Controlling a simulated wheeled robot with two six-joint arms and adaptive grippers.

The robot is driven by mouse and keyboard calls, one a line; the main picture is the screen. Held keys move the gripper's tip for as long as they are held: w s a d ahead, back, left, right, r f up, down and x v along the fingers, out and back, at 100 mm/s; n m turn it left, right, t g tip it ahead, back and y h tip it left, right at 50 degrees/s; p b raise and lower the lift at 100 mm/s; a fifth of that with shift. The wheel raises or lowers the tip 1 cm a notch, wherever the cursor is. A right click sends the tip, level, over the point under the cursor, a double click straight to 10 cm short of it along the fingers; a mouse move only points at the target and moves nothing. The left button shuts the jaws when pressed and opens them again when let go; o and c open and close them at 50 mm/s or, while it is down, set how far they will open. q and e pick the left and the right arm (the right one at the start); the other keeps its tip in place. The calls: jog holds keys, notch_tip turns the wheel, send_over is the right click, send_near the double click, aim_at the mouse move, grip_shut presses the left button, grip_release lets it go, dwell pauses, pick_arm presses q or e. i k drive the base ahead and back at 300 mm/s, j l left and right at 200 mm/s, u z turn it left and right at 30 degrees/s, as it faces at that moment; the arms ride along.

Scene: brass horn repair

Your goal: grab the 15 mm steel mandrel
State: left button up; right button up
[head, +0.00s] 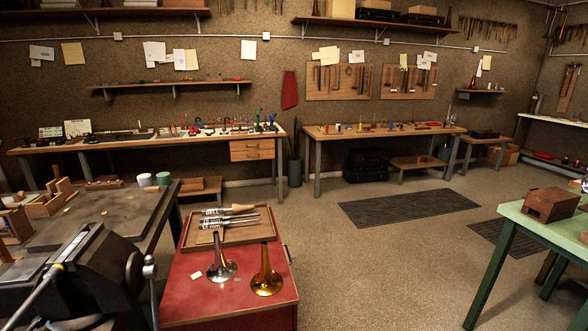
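A shallow wooden tray (262,233) lies on the red-topped cabinet (200,312) at the lower middle. Several long thin tools lie side by side in it, pointing left to right. One tool (238,209) has a light wooden handle at its right end. Steel rods (228,222) lie just in front of it. There is small lettering near their left ends, too small to read surely, so I cannot tell which rod is the 15 mm steel mandrel. Neither of my grippers shows in the head view.
A silver bell flare (221,268) and a brass one (266,277) stand in front of the tray. A dark vise (90,285) stands at the lower left, near the cabinet. A green table (545,228) with a wooden box (550,205) is at right. Open floor lies between.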

aim_at(60, 266)
jog(key=u, duration=1.5)
jog(key=i+j+z, duration=0.1)
jog(key=z, duration=0.3)
jog(key=j+z, duration=0.35)
jog(key=i+j+z, duration=0.2)
jog(key=j, duration=1.35)
jog(key=j+z, duration=0.25)
jog(key=j, duration=1.35)
jog(key=i, duration=0.05)
